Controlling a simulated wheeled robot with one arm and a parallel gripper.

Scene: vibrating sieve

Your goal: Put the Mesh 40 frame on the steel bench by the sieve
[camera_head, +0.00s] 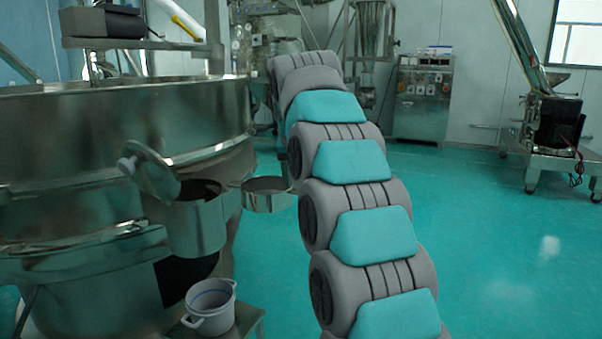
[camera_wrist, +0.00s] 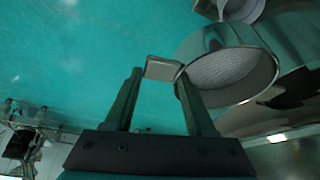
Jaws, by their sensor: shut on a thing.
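A round steel frame with a grey mesh (camera_wrist: 228,68) is held by its flat tab (camera_wrist: 163,68) between the two fingers of my gripper (camera_wrist: 160,75). No mesh label is readable on it. In the head view the frame (camera_head: 267,196) hangs in the air just left of my arm, right of the sieve's spout; my gripper is hidden there behind the arm. The big steel sieve (camera_head: 110,115) fills the left side. A small steel bench (camera_head: 247,322) shows partly at the bottom, by the sieve, below the frame's height.
A white pail (camera_head: 211,307) stands on the bench; part of it shows at the wrist view's top (camera_wrist: 240,8). The sieve's spout (camera_head: 196,228) juts out above the bench. A wheeled steel machine (camera_head: 555,130) stands back right. The green floor (camera_head: 500,240) on the right is clear.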

